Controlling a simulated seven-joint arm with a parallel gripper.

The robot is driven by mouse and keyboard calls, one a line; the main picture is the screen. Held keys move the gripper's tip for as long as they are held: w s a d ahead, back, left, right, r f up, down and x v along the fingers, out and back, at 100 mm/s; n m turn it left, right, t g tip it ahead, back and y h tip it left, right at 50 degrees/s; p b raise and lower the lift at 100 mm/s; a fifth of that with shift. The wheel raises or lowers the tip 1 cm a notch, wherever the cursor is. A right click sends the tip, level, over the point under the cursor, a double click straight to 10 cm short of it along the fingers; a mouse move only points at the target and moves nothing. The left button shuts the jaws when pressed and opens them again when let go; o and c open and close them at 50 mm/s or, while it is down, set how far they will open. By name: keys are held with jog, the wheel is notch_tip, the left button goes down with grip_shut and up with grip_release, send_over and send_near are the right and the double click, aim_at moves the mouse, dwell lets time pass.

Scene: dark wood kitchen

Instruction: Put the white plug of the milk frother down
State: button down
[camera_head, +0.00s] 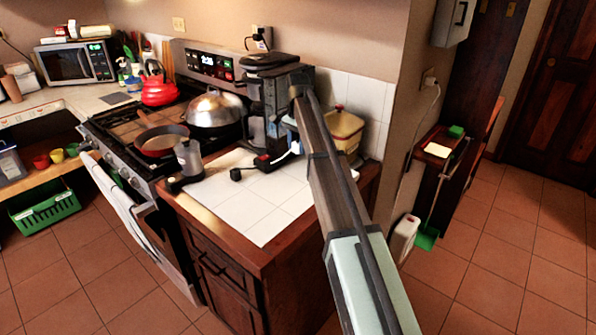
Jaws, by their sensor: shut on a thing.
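My arm reaches from the bottom right up over the counter and covers most of my gripper (291,138), whose fingertips I cannot make out clearly. My gripper is shut on the white plug (295,148), a small white piece showing just left of my arm, low in front of the coffee machine. A dark power strip (263,163) with a red part lies on the white tiles beside it, with a white piece leading toward the plug. A black plug (236,174) lies left of the strip. Whether the white plug touches the strip or the tiles is hidden.
The black coffee machine (272,90) stands behind. A yellowish container (343,128) is right of my arm. A grey pot with a black handle (190,156) stands at the left by the stove (110,130). The front white tiles (250,205) are clear.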

send_near(298, 178)
notch_tip(298, 178, down, 5)
jog(key=shift+w+f, duration=0.1)
jog(key=shift+f, duration=0.05)
dwell(0.3)
jog(key=shift+f, duration=0.6)
jog(key=c, duration=0.7)
grip_release()
jog(key=shift+o, duration=0.2)
notch_tip(298, 178, up, 13)
jog(key=shift+r, duration=0.15)
